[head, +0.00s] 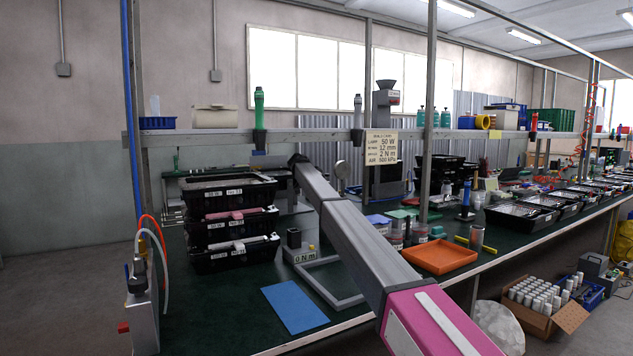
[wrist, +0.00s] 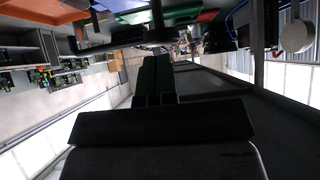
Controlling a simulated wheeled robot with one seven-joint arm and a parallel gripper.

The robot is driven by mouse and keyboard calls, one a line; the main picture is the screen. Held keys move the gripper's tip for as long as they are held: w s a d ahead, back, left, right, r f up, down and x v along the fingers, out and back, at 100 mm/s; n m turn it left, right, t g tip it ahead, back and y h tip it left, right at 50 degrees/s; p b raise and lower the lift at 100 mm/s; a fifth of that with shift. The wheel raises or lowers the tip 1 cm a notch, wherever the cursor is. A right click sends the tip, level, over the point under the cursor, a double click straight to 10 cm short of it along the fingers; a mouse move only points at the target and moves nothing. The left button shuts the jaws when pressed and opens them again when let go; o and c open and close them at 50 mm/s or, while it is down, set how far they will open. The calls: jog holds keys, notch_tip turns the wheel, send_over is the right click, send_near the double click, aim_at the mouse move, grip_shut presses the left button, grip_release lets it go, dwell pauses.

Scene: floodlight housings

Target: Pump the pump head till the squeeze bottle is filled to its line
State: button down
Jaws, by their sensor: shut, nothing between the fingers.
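My gripper (wrist: 157,62) is a dark shape in the middle of the wrist view, with its fingers together and nothing seen between them. In the head view my arm crosses the bench from lower right, and its dark far end is above the bench by the stacked black crates; the fingers cannot be made out there. Teal bottles with narrow tops (head: 421,117) stand on the upper shelf. Small labelled jars (head: 395,240) stand on the bench behind my arm. I cannot tell which thing is the pump head or the squeeze bottle. No fill line can be seen.
Stacked black crates (head: 232,254) stand on the left of the dark green bench. A blue mat (head: 294,307) and an orange tray (head: 440,258) lie nearer the front. A shelf post (head: 428,90) rises behind my arm. A box of white cylinders (head: 567,326) sits below the bench.

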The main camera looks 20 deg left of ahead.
jog(key=shift+x, duration=0.8)
jog(key=shift+f, duration=0.1)
jog(key=shift+f, duration=1.2)
